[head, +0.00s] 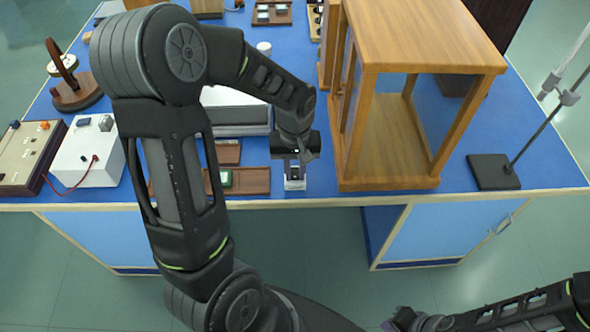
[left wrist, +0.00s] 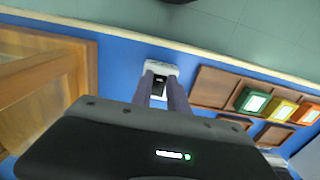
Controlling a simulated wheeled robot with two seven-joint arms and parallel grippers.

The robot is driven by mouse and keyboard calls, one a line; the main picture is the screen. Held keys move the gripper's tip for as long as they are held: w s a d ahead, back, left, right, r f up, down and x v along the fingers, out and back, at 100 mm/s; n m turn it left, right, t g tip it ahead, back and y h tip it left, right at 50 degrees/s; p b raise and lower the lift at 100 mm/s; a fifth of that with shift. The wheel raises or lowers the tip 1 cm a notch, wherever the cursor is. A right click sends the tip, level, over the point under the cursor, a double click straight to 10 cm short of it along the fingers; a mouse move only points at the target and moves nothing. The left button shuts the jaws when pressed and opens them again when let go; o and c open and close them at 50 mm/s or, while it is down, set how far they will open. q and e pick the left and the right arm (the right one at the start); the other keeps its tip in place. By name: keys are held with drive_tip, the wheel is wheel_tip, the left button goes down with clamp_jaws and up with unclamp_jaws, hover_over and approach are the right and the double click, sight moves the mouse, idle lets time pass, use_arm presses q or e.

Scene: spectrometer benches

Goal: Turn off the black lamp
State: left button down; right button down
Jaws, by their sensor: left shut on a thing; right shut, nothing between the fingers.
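A small white box with a dark part (head: 294,184) sits at the bench's front edge in the head view, beside the wooden trays. The white box also shows in the left wrist view (left wrist: 161,66). My left gripper (head: 298,172) reaches down over it, its two fingers (left wrist: 163,90) closed around the dark part. The fingers hide much of that part. No thing that is clearly a black lamp can be made out. My right gripper (head: 395,320) is low at the bottom of the head view, shut and empty, away from the bench.
A wooden frame cabinet (head: 425,45) stands close right of my left gripper. A wooden tray (head: 250,181) with a green block (head: 225,178) lies to the left. A stand with a black base (head: 493,172) is at the right. White and beige boxes crowd the left.

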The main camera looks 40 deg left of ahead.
sight(295, 168)
use_arm(q)
drive_tip(key=shift+w+a+r+g+h+p, duration=0.2)
drive_tip(key=shift+g+h+p, duration=0.3)
drive_tip(key=shift+p, duration=0.45)
drive_tip(key=shift+w+a+g+h, duration=0.15)
drive_tip(key=shift+g+h, duration=0.25)
drive_tip(key=shift+g, duration=0.3)
drive_tip(key=c, duration=1.3)
unclamp_jaws()
drive_tip(key=v, duration=0.7)
drive_tip(key=shift+r+b, duration=0.3)
drive_tip(key=shift+b, duration=0.1)
